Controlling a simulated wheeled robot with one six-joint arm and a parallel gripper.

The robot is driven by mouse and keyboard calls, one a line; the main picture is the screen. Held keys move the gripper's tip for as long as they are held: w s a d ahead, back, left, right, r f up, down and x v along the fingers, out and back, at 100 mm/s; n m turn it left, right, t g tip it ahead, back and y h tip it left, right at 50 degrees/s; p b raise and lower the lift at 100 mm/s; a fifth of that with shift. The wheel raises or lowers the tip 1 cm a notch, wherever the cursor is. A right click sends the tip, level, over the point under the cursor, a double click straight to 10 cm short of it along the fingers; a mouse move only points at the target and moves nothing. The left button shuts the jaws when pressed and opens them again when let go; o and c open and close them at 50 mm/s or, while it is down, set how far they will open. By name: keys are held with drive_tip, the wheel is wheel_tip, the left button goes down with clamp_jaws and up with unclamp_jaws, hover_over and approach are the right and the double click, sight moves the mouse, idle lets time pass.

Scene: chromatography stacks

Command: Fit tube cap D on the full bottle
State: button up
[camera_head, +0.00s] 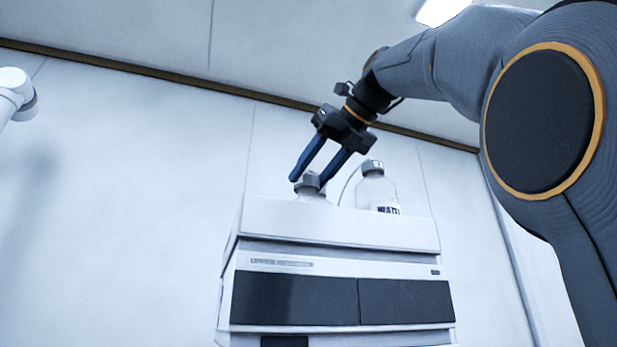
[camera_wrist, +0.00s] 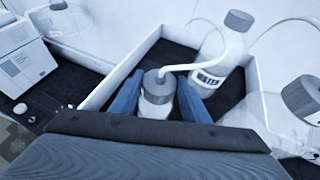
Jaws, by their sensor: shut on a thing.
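My gripper (camera_head: 318,181) reaches down over the top tray of the stack, its two blue fingers either side of a grey cap (camera_head: 308,181). It is shut on this cap, which sits at the mouth of a clear bottle (camera_head: 312,196); I cannot tell whether it is seated. In the wrist view the cap (camera_wrist: 154,83) has a white tube running from its top to the right. The bottle below it (camera_wrist: 157,108) is partly hidden by the fingers. No letter D is readable on the cap.
A capped bottle labelled WATER (camera_head: 375,188) stands to the right in the same tray (camera_head: 330,222). Another grey-capped clear bottle (camera_wrist: 262,112) is at the right of the wrist view, with a tube near it. A white device (camera_wrist: 25,60) with a screen is at the left.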

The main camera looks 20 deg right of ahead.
drive_tip(key=shift+f, duration=0.45)
idle(0.3)
drive_tip(key=o, duration=1.2)
drive_tip(key=shift+c, duration=0.2)
drive_tip(key=shift+o, duration=0.4)
drive_tip(key=o, duration=0.3)
drive_tip(key=shift+r, duration=0.15)
